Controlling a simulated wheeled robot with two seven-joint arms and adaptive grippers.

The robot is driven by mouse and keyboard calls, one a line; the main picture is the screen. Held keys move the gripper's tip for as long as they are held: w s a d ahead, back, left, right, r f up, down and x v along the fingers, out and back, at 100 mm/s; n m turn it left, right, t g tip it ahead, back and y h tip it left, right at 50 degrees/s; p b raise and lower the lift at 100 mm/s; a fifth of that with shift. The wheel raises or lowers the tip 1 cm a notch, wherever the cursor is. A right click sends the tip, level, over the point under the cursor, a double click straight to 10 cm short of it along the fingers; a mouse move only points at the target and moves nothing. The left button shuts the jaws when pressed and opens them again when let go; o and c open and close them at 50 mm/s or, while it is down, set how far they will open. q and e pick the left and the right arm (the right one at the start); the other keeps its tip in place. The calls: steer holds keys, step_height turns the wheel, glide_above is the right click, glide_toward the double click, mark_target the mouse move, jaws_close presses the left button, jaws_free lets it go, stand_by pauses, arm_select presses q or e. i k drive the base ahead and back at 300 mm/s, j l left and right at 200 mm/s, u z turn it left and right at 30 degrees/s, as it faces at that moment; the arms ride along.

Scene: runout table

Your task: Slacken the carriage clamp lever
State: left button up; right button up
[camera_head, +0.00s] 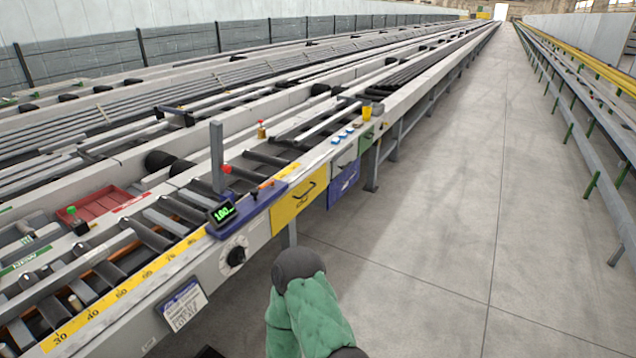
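The blue carriage (245,209) sits on the front rail of the runout table, with a grey upright post (217,158) and a small lit green display (222,214). A small lever with an orange end (265,184) lies on top of the carriage. A red knob (227,169) shows beside the post. I cannot tell for certain which of these is the clamp lever, or whether it is tight. A green-sleeved part of my arm rises at the bottom centre, apart from the carriage. Neither gripper shows in this view.
A yellow scale (122,290) runs along the rail left of the carriage. A dial (236,256), a hanging label card (183,305) and a yellow panel (299,199) are on the front face. A red tray (98,203) lies behind. The floor (450,210) to the right is clear.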

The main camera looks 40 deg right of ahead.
mark_target(272, 182)
steer(key=z, duration=1.1)
steer(key=i+l+u, duration=0.1)
steer(key=u, duration=0.35)
steer(key=i+l+u, duration=0.15)
steer(key=u, duration=0.3)
steer(key=i+l+u, duration=0.1)
steer(key=l, duration=0.25)
steer(key=i+l+u, duration=0.15)
steer(key=l, duration=0.25)
steer(key=i+l+u, duration=0.1)
steer(key=i+l, duration=0.15)
steer(key=i+l+u, duration=0.1)
steer(key=l, duration=0.4)
steer(key=i+l+u, duration=0.1)
steer(key=l, duration=0.35)
steer(key=i+l+u, duration=0.15)
steer(key=l, duration=0.25)
